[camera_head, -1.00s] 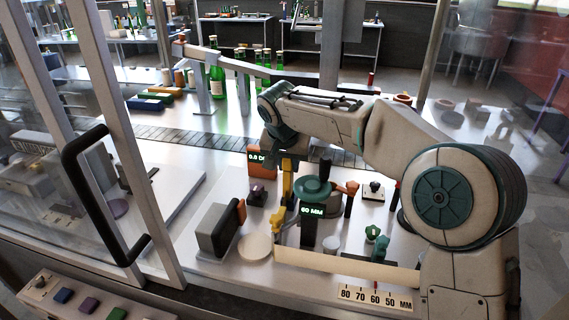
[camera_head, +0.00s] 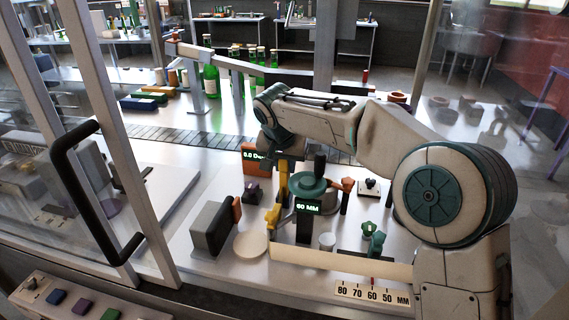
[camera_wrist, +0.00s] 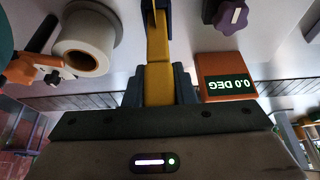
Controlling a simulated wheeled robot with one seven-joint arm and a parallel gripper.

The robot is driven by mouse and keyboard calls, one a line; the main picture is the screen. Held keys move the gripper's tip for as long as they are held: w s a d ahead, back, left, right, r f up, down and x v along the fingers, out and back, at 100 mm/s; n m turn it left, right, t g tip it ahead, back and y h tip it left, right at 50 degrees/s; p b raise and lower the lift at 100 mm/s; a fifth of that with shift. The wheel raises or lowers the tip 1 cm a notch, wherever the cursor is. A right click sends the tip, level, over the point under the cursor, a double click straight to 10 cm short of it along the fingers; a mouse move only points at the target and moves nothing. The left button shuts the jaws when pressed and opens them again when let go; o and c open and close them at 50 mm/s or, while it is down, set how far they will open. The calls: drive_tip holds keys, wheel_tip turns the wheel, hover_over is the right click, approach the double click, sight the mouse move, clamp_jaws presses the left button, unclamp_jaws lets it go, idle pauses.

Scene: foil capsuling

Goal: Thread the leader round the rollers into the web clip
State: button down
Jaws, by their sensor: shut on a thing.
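My gripper (camera_wrist: 159,85) is shut on a yellow piece (camera_wrist: 158,76), with a dark part beyond it in the wrist view. In the head view yellow (camera_head: 283,178) shows below my wrist, with a second yellow part (camera_head: 273,215) lower and to the left. A long cream strip (camera_head: 340,262) runs along the front of the station. A green-topped post with a "60 MM" display (camera_head: 308,208) stands behind the strip. A cream roll (camera_wrist: 85,45) with an open core lies left of my gripper in the wrist view. I cannot tell which part is the web clip.
An orange block reading 0.0 DEG (camera_wrist: 228,80) sits close right of my gripper, with a purple knob (camera_wrist: 228,16) near it. A grey block (camera_head: 212,228) and a cream disc (camera_head: 250,245) stand left of the post. A millimetre scale (camera_head: 372,293) lies in front.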

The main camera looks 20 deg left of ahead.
drive_tip(key=shift+f, duration=0.45)
drive_tip(key=shift+f+b, duration=0.65)
drive_tip(key=shift+b, duration=0.1)
drive_tip(key=c, duration=1.1)
unclamp_jaws()
